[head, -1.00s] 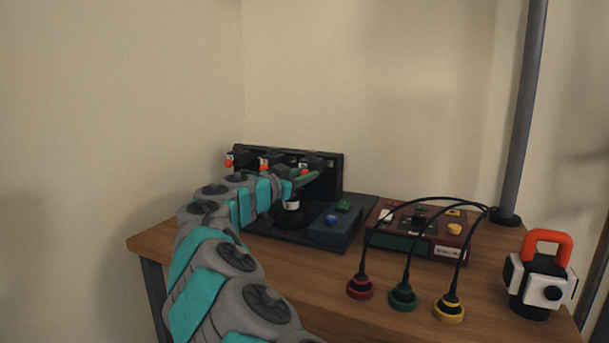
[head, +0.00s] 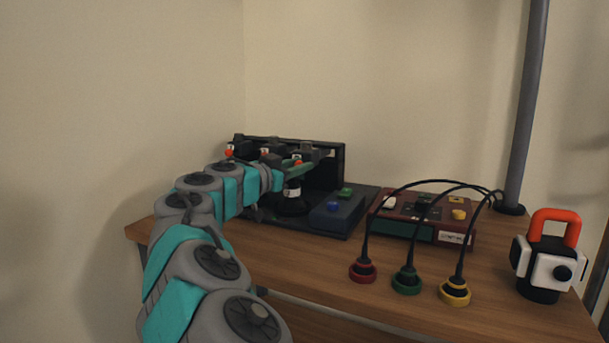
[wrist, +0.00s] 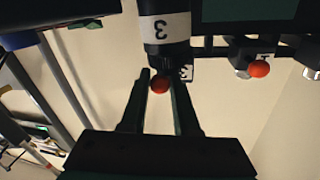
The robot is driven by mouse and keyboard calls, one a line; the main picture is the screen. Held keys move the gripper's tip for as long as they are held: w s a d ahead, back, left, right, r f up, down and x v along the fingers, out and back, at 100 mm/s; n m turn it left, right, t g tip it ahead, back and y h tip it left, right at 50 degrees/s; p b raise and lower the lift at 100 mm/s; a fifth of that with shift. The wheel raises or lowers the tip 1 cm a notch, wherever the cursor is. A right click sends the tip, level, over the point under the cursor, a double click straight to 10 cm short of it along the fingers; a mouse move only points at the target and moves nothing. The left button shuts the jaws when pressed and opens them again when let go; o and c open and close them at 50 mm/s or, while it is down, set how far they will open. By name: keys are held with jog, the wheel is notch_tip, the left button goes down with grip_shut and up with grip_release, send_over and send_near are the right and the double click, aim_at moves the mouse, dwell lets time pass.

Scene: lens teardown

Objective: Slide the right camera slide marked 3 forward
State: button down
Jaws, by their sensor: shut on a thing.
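The right camera slide (head: 307,150) is a dark block at the right end of a black rack, with a small red knob (head: 298,162). In the wrist view this red knob (wrist: 159,85) lies between the two fingers of my gripper (wrist: 161,92), next to a small white label marked 3 (wrist: 187,72). My gripper (head: 294,167) is shut on the knob; the fingertips are small in the head view. A black cylinder with a white band marked 3 (wrist: 163,28) is close to the fingers in the wrist view.
Two other slides with red knobs, the middle (head: 264,154) and the left (head: 229,152), are beside it. A red box with cables (head: 400,210) and a white device with an orange handle (head: 545,265) stand right.

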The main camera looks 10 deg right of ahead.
jog(key=s+d+b+v, duration=0.1)
jog(key=b+v, duration=0.3)
jog(key=v, duration=0.4)
jog(key=shift+b, duration=0.3)
jog(key=shift+d, duration=0.1)
jog(key=c, duration=0.7)
grip_release()
jog(key=shift+s, duration=0.15)
jog(key=shift+o, duration=0.2)
jog(key=shift+s+a, duration=0.1)
jog(key=shift+a, duration=0.1)
jog(key=v, duration=0.7)
jog(key=shift+s+a, duration=0.15)
jog(key=shift+a, duration=0.05)
jog(key=shift+a, duration=0.1)
